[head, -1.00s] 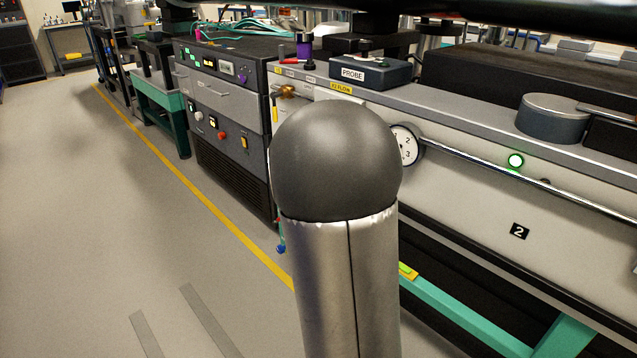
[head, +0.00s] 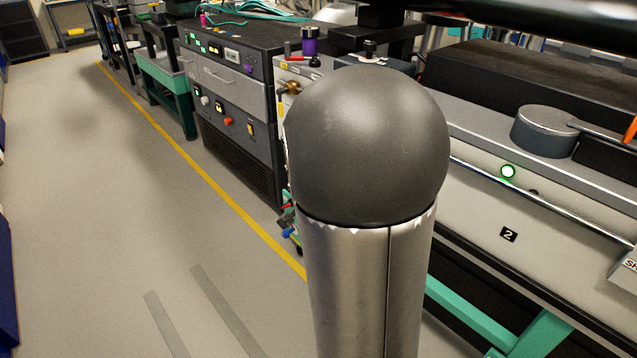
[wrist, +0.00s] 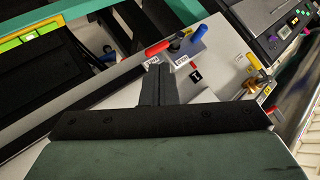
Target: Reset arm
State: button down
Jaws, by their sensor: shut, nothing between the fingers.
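In the wrist view my gripper (wrist: 158,85) is shut, with its dark fingers together and nothing between them. It points over a pale panel that carries a red and blue handled fitting (wrist: 180,45) and small labels. I cannot tell how far the fingertips are from the panel. The gripper does not show in the head view, where a ball-topped metal part of my own arm fills the middle and hides part of the bench behind it.
In the head view a grey rack (head: 235,90) stands left of the long bench (head: 480,215), which has a green light (head: 508,171). Clear floor (head: 90,200) lies left of the yellow line (head: 215,185). A dark pipe (head: 520,18) crosses the top right.

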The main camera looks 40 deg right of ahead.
jog(key=shift+s+a+r+p, duration=0.15)
jog(key=shift+s+a, duration=0.25)
jog(key=shift+s, duration=0.25)
jog(key=shift+s+a+r+p, duration=0.15)
jog(key=shift+s+a, duration=0.2)
jog(key=shift+s, duration=0.3)
